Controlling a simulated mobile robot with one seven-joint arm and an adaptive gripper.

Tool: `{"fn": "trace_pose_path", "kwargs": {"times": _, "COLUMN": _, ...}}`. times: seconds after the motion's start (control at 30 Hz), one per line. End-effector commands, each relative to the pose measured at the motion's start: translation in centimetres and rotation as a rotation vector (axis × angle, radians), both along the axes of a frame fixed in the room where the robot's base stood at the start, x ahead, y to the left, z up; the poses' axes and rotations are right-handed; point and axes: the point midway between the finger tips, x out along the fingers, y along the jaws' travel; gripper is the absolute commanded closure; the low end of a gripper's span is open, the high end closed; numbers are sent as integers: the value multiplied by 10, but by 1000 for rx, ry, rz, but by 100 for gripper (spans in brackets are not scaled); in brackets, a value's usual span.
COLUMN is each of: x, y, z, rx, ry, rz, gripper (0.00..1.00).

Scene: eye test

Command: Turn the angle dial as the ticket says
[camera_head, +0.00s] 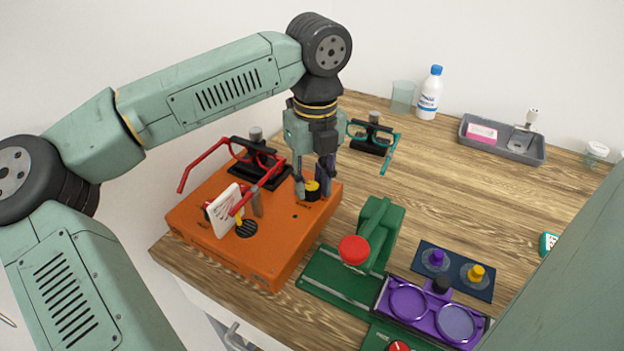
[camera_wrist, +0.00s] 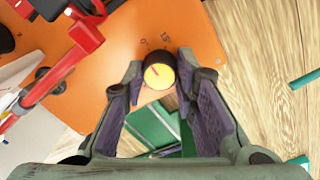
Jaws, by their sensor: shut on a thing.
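The angle dial is a black knob with a yellow top (camera_head: 312,188) on the right part of the orange box (camera_head: 280,245). In the wrist view the yellow face of the dial (camera_wrist: 159,75) has a short red mark, with small printed figures beyond it on the orange top. My gripper (camera_head: 314,184) points down over the dial and is shut on it, a finger on each side (camera_wrist: 160,88). A white ticket (camera_head: 225,212) stands tilted at the box's front left; its writing is too small to read.
Red glasses (camera_head: 205,155) rest on a black stand on the box, near my gripper. A green press with a red knob (camera_head: 354,250) and a purple frame with two lenses (camera_head: 408,303) stand to the right. Teal glasses (camera_head: 385,145) are behind. The table's middle right is clear.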

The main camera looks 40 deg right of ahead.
Motion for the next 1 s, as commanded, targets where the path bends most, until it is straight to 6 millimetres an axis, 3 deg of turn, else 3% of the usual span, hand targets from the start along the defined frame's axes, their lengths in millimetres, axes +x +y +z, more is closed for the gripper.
{"fn": "trace_pose_path", "kwargs": {"times": 0.3, "x": 0, "y": 0, "z": 0, "rx": -1, "ry": 0, "rz": 0, "gripper": 100}}
{"fn": "trace_pose_path", "kwargs": {"times": 0.67, "x": 0, "y": 0, "z": -1, "rx": -2, "ry": -2, "rz": -57, "gripper": 100}}
{"fn": "trace_pose_path", "kwargs": {"times": 1.0, "x": 0, "y": -1, "z": -3, "rx": -3, "ry": -3, "rz": -307, "gripper": 100}}
